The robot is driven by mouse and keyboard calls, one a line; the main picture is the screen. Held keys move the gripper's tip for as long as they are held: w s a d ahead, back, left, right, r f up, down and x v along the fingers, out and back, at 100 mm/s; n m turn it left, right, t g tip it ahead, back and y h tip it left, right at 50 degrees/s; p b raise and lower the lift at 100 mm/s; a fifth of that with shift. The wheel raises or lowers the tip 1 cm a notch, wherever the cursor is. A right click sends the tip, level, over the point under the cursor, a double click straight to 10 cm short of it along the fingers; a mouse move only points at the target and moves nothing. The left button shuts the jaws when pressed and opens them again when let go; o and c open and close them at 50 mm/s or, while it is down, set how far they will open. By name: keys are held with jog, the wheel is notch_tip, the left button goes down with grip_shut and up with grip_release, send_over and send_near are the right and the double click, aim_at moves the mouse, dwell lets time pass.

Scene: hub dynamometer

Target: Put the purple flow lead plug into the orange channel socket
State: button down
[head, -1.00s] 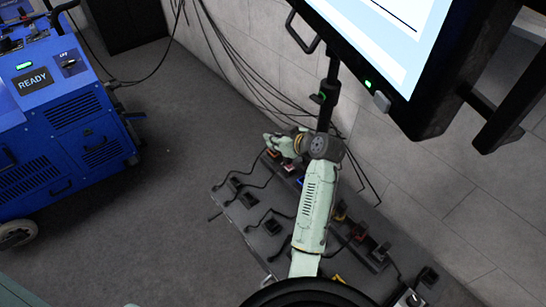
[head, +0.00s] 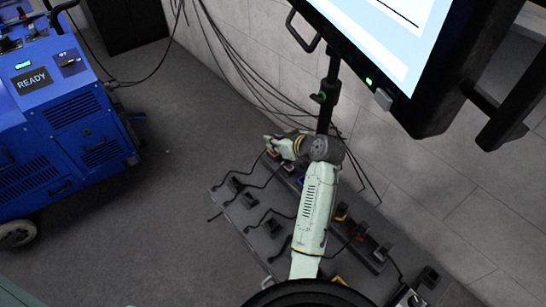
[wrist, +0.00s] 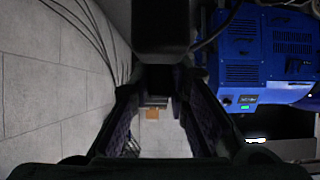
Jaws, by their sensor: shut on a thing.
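My gripper (head: 270,142) is at the far end of my arm, over the far left end of the grey board, near the wall. In the wrist view my dark fingers (wrist: 157,98) come in from both sides. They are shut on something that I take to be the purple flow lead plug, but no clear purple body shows. A small orange patch (wrist: 152,114) shows between the fingers; I cannot tell whether it is the orange channel socket.
A blue machine (head: 70,120) stands at left. A large screen (head: 400,50) overhangs at top right. Loose cables (head: 235,70) hang along the wall. The floor at left is open.

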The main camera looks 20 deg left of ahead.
jog(key=shift+f+b, duration=0.65)
jog(key=shift+f, duration=0.45)
jog(key=shift+r, duration=0.1)
jog(key=c, duration=1.5)
grip_release()
jog(key=shift+o, duration=0.2)
jog(key=shift+d, duration=0.1)
jog(key=v, duration=1.2)
